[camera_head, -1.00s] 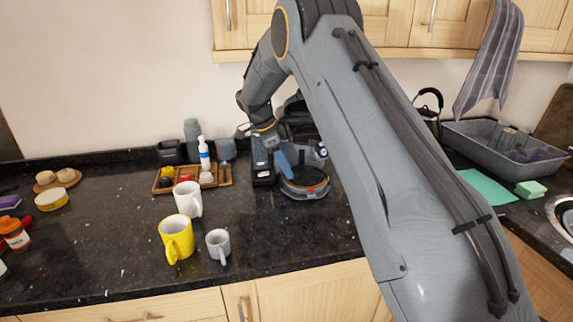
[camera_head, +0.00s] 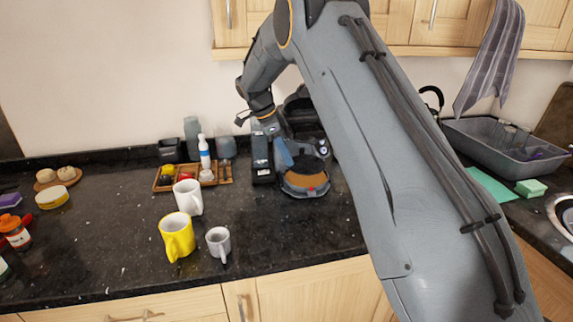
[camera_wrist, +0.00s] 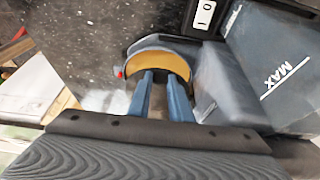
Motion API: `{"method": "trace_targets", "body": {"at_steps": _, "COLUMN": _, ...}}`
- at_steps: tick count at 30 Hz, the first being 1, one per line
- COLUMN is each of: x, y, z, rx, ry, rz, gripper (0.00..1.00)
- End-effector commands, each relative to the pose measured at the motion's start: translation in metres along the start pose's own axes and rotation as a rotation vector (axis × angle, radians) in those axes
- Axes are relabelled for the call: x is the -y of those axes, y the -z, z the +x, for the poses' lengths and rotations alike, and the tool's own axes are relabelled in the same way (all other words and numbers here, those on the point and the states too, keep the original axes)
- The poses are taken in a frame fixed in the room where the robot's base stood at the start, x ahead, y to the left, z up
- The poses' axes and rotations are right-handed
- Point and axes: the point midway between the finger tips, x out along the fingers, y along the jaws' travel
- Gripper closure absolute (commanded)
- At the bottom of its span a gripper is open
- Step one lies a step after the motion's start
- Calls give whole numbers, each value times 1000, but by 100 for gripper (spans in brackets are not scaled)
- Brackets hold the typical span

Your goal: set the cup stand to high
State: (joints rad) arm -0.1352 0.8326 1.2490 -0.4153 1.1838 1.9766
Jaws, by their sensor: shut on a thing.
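The dark grey coffee machine (camera_head: 318,130) stands at the back of the counter, with its tank marked MAX (camera_wrist: 275,72) in the wrist view. Its round cup stand (camera_head: 304,181) has an orange-brown top and a small red spot on the front rim. The stand also shows in the wrist view (camera_wrist: 160,64). My gripper (camera_head: 285,154) reaches down beside the machine. Its blue fingers (camera_wrist: 163,78) are close together at the stand's edge, shut on it. The exact contact is partly hidden by the fingers.
A white mug (camera_head: 187,198), a yellow mug (camera_head: 176,237) and a grey cup (camera_head: 217,240) stand in front to the left. A wooden tray (camera_head: 165,183) with a bottle (camera_head: 204,153) is left of the machine. The counter in front of the stand is clear.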

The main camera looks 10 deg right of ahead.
Motion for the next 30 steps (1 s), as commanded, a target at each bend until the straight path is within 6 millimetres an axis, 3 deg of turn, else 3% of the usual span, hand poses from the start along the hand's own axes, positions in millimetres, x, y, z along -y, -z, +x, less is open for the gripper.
{"method": "trace_targets", "body": {"at_steps": 3, "x": 0, "y": 6, "z": -14, "rx": 0, "ry": 2, "rz": -1, "gripper": 100}}
{"method": "trace_targets", "body": {"at_steps": 10, "x": 0, "y": 6, "z": -15, "rx": 0, "ry": 3, "rz": 0, "gripper": 100}}
{"method": "trace_targets", "body": {"at_steps": 11, "x": 0, "y": 6, "z": -15, "rx": 0, "ry": 3, "rz": 0, "gripper": 80}}
{"method": "trace_targets", "body": {"at_steps": 14, "x": 0, "y": 6, "z": -15, "rx": 0, "ry": 3, "rz": 0, "gripper": 63}}
{"method": "trace_targets", "body": {"at_steps": 24, "x": 0, "y": 6, "z": -14, "rx": 0, "ry": 2, "rz": 0, "gripper": 62}}
{"method": "trace_targets", "body": {"at_steps": 30, "x": 2, "y": 5, "z": -27, "rx": 1, "ry": 5, "rz": 1, "gripper": 62}}
